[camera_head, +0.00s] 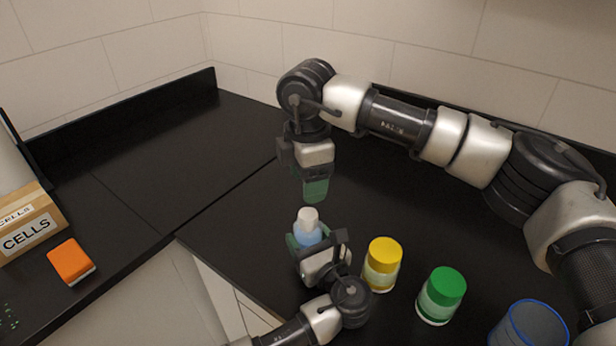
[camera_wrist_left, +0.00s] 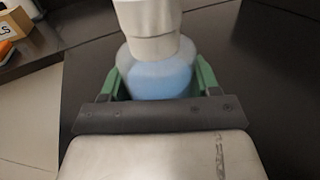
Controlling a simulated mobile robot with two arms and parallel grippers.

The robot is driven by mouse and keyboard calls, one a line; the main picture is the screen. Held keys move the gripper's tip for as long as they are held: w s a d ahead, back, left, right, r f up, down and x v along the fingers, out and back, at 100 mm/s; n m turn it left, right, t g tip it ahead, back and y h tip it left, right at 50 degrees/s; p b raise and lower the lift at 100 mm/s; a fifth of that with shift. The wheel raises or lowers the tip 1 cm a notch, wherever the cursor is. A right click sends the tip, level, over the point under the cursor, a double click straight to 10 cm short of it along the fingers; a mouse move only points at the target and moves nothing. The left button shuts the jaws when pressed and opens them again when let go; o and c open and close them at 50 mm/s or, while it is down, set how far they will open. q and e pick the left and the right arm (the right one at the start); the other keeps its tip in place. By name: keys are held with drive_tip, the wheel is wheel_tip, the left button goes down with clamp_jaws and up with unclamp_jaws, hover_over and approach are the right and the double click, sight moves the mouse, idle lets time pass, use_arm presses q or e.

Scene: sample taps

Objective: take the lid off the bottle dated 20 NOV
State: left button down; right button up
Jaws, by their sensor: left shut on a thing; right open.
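A bottle with blue contents (camera_head: 307,234) and a white lid (camera_head: 309,217) stands near the counter's front edge. My left gripper (camera_head: 306,243) is shut around its body; the left wrist view shows green fingers on both sides of the blue bottle (camera_wrist_left: 160,80), with the white lid (camera_wrist_left: 150,28) above them. My right gripper (camera_head: 316,190) is open and empty, pointing down just above and behind the white lid, apart from it. No date can be read on this bottle or on the other containers.
A yellow-lidded jar (camera_head: 382,265), a green-lidded jar (camera_head: 441,296) and a blue-rimmed cup (camera_head: 530,325) stand to the right. A box marked CELLS (camera_head: 28,228) and an orange block (camera_head: 70,262) are on the left counter. The black counter (camera_head: 220,160) is clear behind.

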sight(308, 214)
drive_tip(key=shift+m, duration=0.9)
drive_tip(key=shift+f, duration=0.25)
wheel_tip(308, 214, down, 8)
drive_tip(key=shift+r, duration=0.25)
